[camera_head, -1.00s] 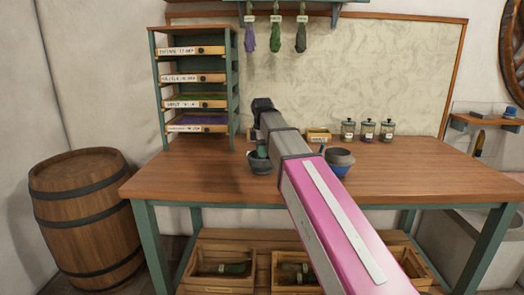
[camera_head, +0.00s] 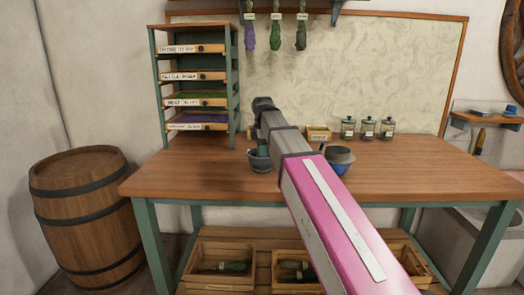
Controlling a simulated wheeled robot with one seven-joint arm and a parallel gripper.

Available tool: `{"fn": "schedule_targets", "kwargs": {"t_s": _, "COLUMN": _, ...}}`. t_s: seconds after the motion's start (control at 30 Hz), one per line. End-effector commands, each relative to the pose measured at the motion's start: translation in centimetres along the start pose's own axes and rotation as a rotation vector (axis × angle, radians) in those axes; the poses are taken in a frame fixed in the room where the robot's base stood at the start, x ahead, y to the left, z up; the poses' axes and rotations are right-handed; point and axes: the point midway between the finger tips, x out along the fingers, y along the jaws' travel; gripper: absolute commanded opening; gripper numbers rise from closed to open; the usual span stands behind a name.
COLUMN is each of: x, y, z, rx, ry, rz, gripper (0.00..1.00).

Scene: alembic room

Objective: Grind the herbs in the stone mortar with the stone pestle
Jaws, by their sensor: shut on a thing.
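My pink and grey arm reaches up and away over the table, and its dark end, at my gripper (camera_head: 263,104), stands above the left bowl. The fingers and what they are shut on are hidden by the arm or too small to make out. A dark grey bowl (camera_head: 261,167), seemingly the stone mortar, stands on the table below, with something dark green showing at its rim. A second, bluish bowl (camera_head: 336,169) with a grey top stands just right of the arm, partly covered by it. I cannot make out the pestle plainly.
A drawer rack (camera_head: 197,103) stands on the table's left. Several lidded jars (camera_head: 367,129) and a small labelled box (camera_head: 318,134) stand at the back. Herb bundles (camera_head: 275,33) hang above. The table (camera_head: 430,172) is clear on the right. A barrel (camera_head: 86,218) stands left.

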Motion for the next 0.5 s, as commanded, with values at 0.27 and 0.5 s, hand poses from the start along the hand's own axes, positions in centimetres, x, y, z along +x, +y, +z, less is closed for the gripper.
{"fn": "schedule_targets", "kwargs": {"t_s": 0.27, "x": 0.0, "y": 0.7, "z": 0.3, "rx": 0.001, "ry": -0.003, "rz": 0.003, "gripper": 0.00}}
{"fn": "schedule_targets", "kwargs": {"t_s": 0.5, "x": -0.2, "y": 0.7, "z": -1.0, "rx": 0.000, "ry": -0.002, "rz": 0.003, "gripper": 0.00}}
